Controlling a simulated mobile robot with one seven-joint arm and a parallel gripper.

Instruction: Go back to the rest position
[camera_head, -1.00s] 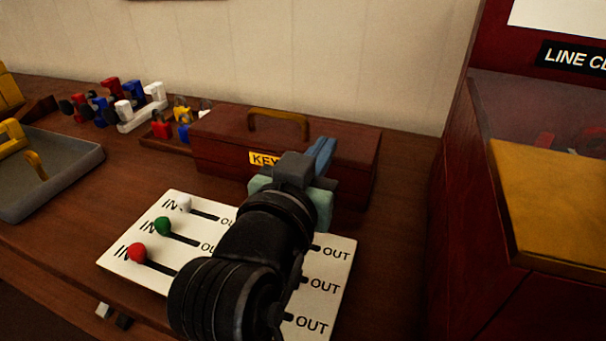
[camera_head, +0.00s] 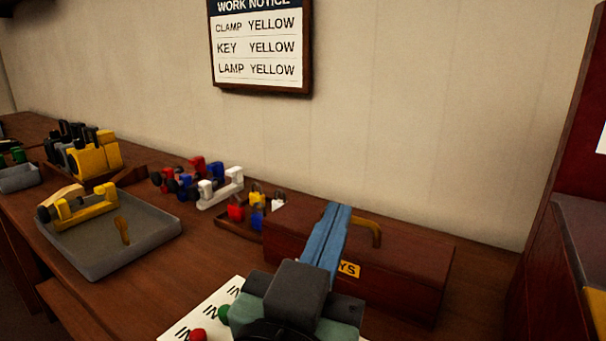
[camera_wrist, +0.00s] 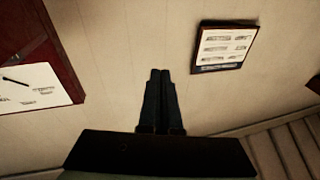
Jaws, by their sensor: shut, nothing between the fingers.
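My gripper (camera_head: 335,222) is raised in front of the wooden key box (camera_head: 405,270) in the head view, its blue fingers together and empty. It hides part of the box and much of the white lever panel (camera_head: 205,312). In the wrist view my gripper (camera_wrist: 160,72) is shut and points toward the bare wall, with nothing between the fingers. On the lever panel a red knob (camera_head: 198,335) and a green knob (camera_head: 224,314) show at the IN side.
A grey tray (camera_head: 105,260) holds a yellow clamp (camera_head: 82,208). Coloured clamps (camera_head: 205,183) and padlocks (camera_head: 257,203) stand behind. A work notice (camera_head: 260,45) hangs on the wall. A dark red cabinet (camera_head: 570,220) stands at right. The air before the wall is clear.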

